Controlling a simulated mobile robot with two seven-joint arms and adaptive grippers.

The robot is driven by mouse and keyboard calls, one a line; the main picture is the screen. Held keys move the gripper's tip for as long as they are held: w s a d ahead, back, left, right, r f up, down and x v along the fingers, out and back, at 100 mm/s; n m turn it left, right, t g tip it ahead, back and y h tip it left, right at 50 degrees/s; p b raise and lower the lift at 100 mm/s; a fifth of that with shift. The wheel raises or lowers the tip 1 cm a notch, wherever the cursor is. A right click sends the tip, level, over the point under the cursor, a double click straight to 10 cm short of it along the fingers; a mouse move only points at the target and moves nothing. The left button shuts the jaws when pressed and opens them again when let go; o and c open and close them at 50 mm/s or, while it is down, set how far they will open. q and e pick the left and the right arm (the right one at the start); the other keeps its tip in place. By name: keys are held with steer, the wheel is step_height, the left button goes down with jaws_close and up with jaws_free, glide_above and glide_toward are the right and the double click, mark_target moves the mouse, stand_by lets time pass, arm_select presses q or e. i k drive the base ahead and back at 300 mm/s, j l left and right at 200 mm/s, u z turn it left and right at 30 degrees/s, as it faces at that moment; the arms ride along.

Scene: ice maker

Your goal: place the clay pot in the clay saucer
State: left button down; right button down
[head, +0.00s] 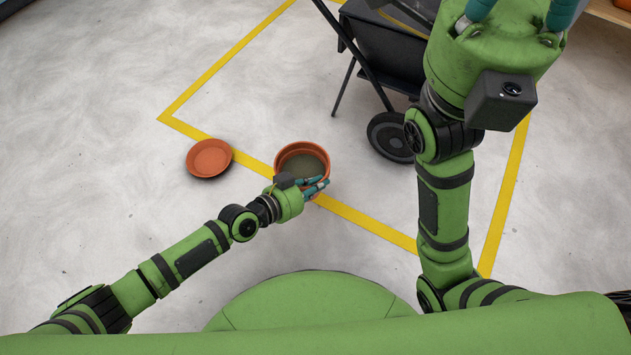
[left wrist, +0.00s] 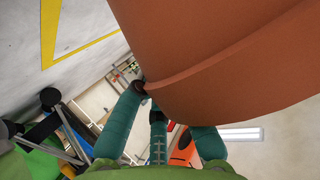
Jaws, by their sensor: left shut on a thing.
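The clay pot (head: 303,160) is orange-brown with dark contents, and its open top faces up in the head view. My left gripper (head: 316,186) is shut on the pot at its near side. In the left wrist view the pot (left wrist: 230,60) fills the upper right, with the teal fingers (left wrist: 155,100) at its rim. I cannot tell whether the pot touches the floor. The clay saucer (head: 209,158) lies empty on the floor, left of the pot and apart from it. My right gripper (head: 520,14) is at the top right, its fingertips cut off by the frame.
A dark wheeled cart (head: 388,50) stands behind and right of the pot, its wheel (head: 391,137) on the floor. A yellow floor line (head: 360,217) runs beneath the pot and past the saucer. The floor between pot and saucer and to the left is clear.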

mark_target(210, 160)
steer(key=i+l+u, duration=0.7)
